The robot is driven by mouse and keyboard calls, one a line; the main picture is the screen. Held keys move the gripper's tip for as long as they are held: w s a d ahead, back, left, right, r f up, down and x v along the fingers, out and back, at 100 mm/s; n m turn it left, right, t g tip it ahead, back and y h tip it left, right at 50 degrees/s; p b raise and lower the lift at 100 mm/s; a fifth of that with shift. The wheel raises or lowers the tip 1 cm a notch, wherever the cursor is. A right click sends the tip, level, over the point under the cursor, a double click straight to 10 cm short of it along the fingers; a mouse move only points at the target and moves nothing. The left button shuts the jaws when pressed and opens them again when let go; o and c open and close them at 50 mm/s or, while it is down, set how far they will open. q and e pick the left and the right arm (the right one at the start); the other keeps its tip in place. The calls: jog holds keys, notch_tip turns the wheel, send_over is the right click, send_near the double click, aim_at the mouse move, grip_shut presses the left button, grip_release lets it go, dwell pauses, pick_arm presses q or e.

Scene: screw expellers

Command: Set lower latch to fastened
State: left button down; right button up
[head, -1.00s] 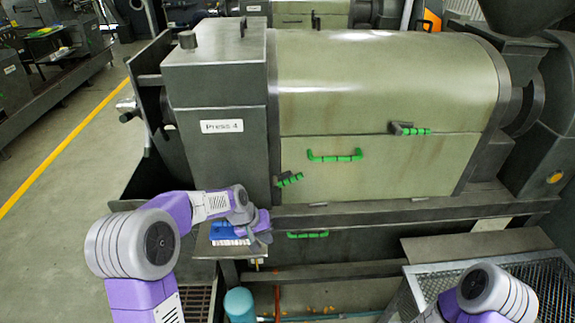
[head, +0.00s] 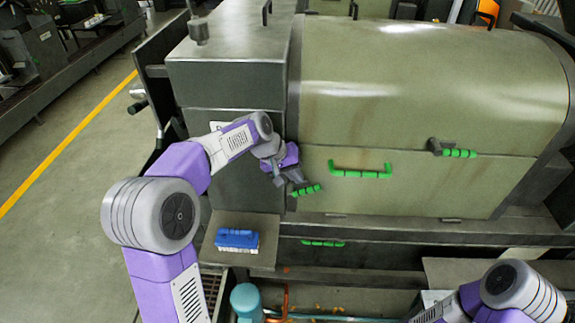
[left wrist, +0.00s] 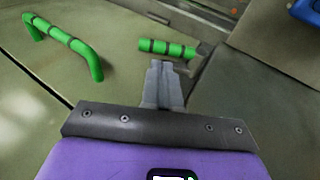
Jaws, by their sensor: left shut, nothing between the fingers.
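The lower latch (head: 307,190) has a green ribbed handle at the lower left edge of the green panel; it points right, tilted slightly up. It also shows in the left wrist view (left wrist: 168,48), just beyond the fingertips. My left gripper (head: 296,183) is shut and empty, right beside the latch's left end. In the left wrist view its closed fingers (left wrist: 162,75) point at the handle; I cannot tell whether they touch it. The upper latch (head: 455,152), also green-handled, is farther right. My right gripper is out of view; only my right arm shows at the lower right.
A green bar handle (head: 360,173) sticks out of the panel right of the latch; another (head: 323,243) is below. A blue brush (head: 237,239) lies on a small shelf (head: 209,252) under my left arm. The grey press housing (head: 240,75) stands left of the panel.

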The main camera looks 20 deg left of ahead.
aim_at(309, 189)
pick_arm(q)
jog(key=x, duration=0.5)
jog(key=shift+d+f, duration=0.1)
jog(key=shift+f, duration=0.15)
